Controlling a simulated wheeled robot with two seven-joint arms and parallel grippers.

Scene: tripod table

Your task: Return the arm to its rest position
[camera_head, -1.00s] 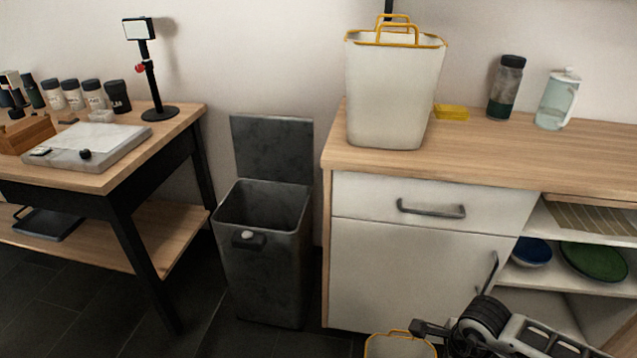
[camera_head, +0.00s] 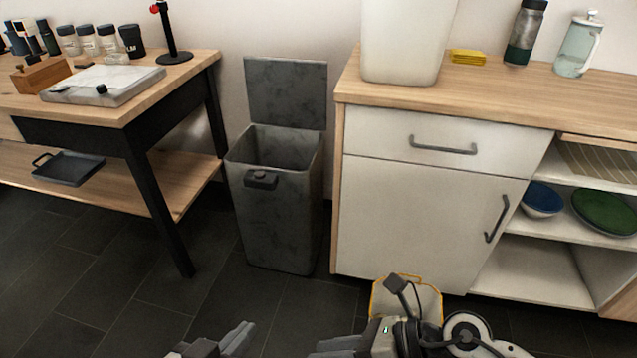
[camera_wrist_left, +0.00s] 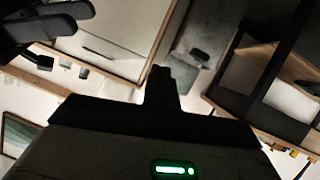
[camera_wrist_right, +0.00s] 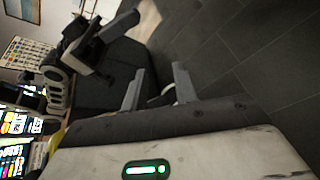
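My left gripper (camera_head: 240,338) shows at the bottom edge of the head view, with its grey fingers close together over the dark floor. In the left wrist view its dark fingers (camera_wrist_left: 165,85) meet in one narrow shape with nothing seen between them. My right gripper (camera_head: 335,347) is at the bottom middle of the head view, partly cut off, its arm coming from the right. In the right wrist view its two fingers (camera_wrist_right: 158,88) stand apart, with no object held. Both grippers are clear of the furniture in the head view.
A grey bin (camera_head: 275,205) with a raised lid stands between the wooden table (camera_head: 150,95) and the white cabinet (camera_head: 415,215). A yellow-rimmed container (camera_head: 420,299) is on the floor behind my right arm. A white container (camera_head: 405,40) stands on the counter. Floor at left front is clear.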

